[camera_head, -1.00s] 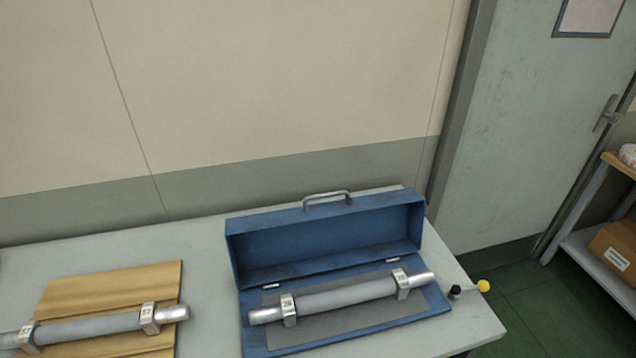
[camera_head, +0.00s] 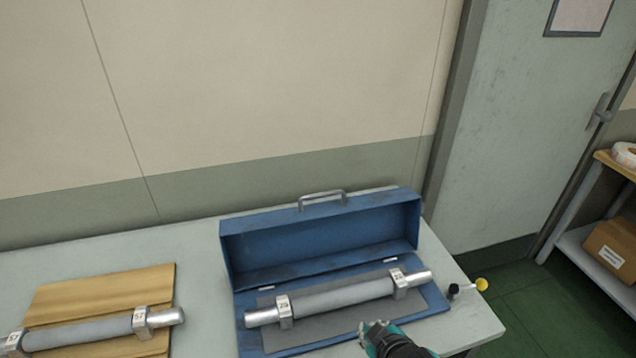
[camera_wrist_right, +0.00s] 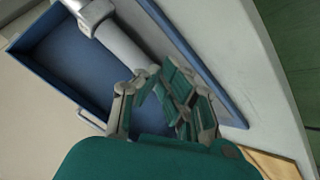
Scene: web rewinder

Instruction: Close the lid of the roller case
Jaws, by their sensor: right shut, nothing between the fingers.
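The blue roller case (camera_head: 240,335) stands on the table with its lid (camera_head: 320,238) open, raised at the back against the wall side. A metal handle (camera_head: 322,195) sits on the lid's upper edge. A grey roller (camera_head: 340,297) with metal end blocks lies in the case on a grey mat. My right gripper (camera_head: 374,330) is shut and empty, over the front edge of the case and in front of the roller. In the right wrist view my gripper (camera_wrist_right: 165,95) shows near the roller (camera_wrist_right: 120,42) and the case's side. My left gripper is not in view.
A second roller (camera_head: 90,331) lies on a wooden board (camera_head: 100,290) at the left of the table (camera_head: 200,270). A small yellow-ended item (camera_head: 481,285) is at the table's right edge. A shelf with a cardboard box (camera_head: 610,250) stands at the far right.

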